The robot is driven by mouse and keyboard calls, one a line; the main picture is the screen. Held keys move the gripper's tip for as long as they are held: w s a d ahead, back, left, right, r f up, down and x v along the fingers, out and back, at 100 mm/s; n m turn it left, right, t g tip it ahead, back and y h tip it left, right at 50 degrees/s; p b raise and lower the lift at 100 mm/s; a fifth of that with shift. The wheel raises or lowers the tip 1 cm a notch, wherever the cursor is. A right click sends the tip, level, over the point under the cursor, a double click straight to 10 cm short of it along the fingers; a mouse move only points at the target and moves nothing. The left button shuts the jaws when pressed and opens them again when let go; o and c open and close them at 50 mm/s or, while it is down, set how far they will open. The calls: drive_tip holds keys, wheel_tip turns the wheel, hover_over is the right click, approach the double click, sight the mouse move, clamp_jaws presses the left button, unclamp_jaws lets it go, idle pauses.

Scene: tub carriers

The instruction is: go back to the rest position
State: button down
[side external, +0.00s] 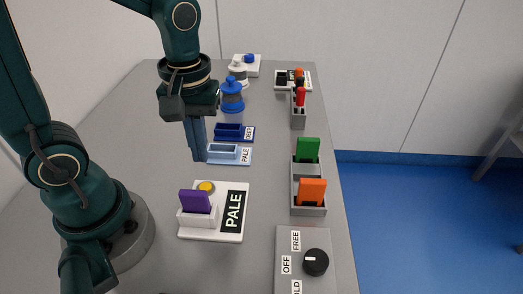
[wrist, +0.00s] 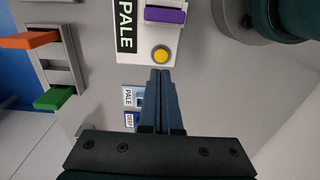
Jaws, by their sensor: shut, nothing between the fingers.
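My gripper (side external: 199,158) points down above the table, and its fingers are shut with nothing between them. In the side view it is just left of the light blue tray marked PALE (side external: 229,154). In the wrist view the fingertips (wrist: 161,71) are together, near the yellow button (wrist: 161,54) in the picture. The white station marked PALE (side external: 214,236) holds an upright purple card (side external: 195,202) in its slot.
A grey rack (side external: 309,211) holds a green card (side external: 308,150) and an orange card (side external: 312,191). A grey dial box (side external: 290,240) stands at the front. A dark blue tray (side external: 234,132) and a blue bottle (side external: 232,96) stand behind.

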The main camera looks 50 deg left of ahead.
idle(0.4)
wheel_tip(320, 180, up, 6)
drive_tip(key=s+d+m+t, duration=0.1)
drive_tip(key=s+m+t, duration=0.1)
drive_tip(key=m+t, duration=0.3)
drive_tip(key=m, duration=0.4)
drive_tip(key=shift+s+d+t, duration=0.25)
drive_tip(key=shift+s+t, duration=0.15)
